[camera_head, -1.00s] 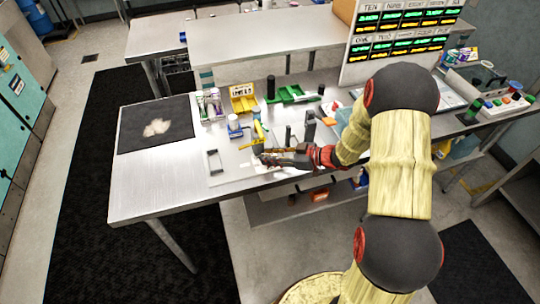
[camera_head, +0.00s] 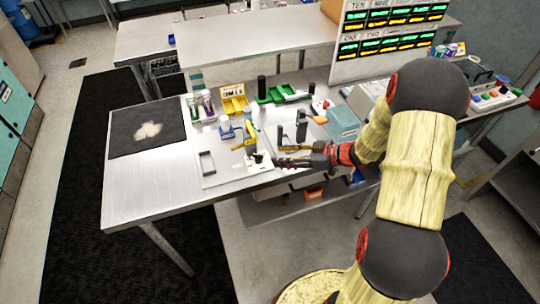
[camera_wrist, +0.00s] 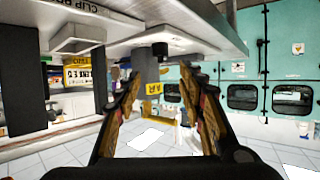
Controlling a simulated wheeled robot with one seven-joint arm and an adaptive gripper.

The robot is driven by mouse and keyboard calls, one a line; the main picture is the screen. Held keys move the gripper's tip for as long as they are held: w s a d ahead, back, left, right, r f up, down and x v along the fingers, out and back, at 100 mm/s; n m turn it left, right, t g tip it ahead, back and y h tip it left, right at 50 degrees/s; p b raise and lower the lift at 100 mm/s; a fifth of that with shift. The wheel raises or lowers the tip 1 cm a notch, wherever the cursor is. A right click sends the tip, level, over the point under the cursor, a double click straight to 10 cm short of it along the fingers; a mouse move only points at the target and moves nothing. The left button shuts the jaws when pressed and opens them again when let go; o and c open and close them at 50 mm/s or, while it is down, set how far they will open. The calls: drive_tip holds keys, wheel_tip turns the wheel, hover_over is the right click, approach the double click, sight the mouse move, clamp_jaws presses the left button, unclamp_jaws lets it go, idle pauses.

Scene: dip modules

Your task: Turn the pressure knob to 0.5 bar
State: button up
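In the head view, a white base plate (camera_head: 222,178) lies near the front edge of the table, with a small dark part (camera_head: 258,158) on it that may be the knob. My gripper (camera_head: 277,163) points left, just right of that part. The wrist view appears upside down. There, a short black knob-like part (camera_wrist: 160,50) sticks out of a white surface. The fingers of my gripper (camera_wrist: 159,82) are spread apart, with empty space between them. The part lies ahead, beyond the fingertips, with no contact visible. I cannot read any pressure scale or setting.
A yellow upright part (camera_head: 249,142) and dark upright blocks (camera_head: 301,126) stand close behind my gripper. The table's left front (camera_head: 140,195) is clear.

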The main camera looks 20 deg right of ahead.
drive_tip(key=shift+v, duration=1.95)
